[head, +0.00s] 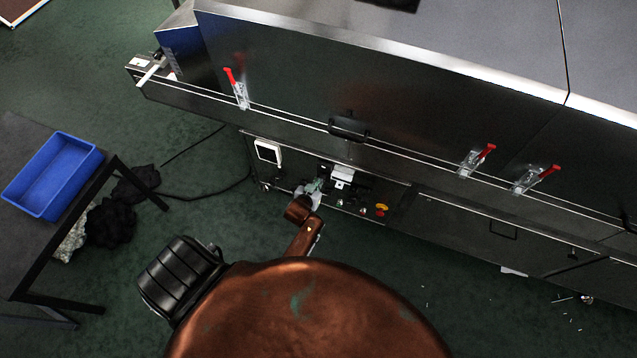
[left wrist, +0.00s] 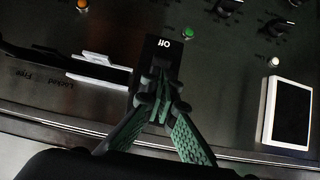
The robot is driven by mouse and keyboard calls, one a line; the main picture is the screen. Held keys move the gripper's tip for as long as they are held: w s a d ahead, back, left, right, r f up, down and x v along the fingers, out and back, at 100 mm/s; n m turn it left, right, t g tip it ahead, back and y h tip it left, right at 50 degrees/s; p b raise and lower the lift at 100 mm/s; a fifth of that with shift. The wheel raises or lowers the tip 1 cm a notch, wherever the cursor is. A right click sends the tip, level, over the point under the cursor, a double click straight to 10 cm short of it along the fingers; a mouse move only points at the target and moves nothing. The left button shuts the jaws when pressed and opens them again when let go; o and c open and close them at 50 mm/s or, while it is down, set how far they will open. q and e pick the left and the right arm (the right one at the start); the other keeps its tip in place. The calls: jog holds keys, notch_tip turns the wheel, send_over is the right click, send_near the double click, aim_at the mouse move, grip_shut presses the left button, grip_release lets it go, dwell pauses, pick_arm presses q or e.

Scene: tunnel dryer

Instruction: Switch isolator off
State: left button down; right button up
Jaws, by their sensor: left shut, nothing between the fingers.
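The isolator is a black block (left wrist: 158,48) with a white "Off" label, upside down in the left wrist view. It sits on the dark control panel (left wrist: 220,70). My left gripper (left wrist: 160,82) is shut and empty, its green-padded fingers converging at the tips over the lower part of the block. The fingers hide that part, so I cannot tell the handle's position or whether they touch it. In the head view my left gripper (head: 314,187) is small, at the panel on the dryer's lower front. My right gripper is not in view.
A white-framed screen (left wrist: 288,113) and several coloured buttons are on the panel around the gripper. Red-handled clamps (head: 236,88) and a black handle (head: 348,128) line the dryer front above. A blue crate (head: 52,176) stands on a table at left.

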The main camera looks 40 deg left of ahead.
pick_arm(q)
jog(key=shift+r+p, duration=0.75)
jog(key=shift+r, duration=0.05)
notch_tip(320, 180, up, 10)
dwell(0.4)
dwell(0.4)
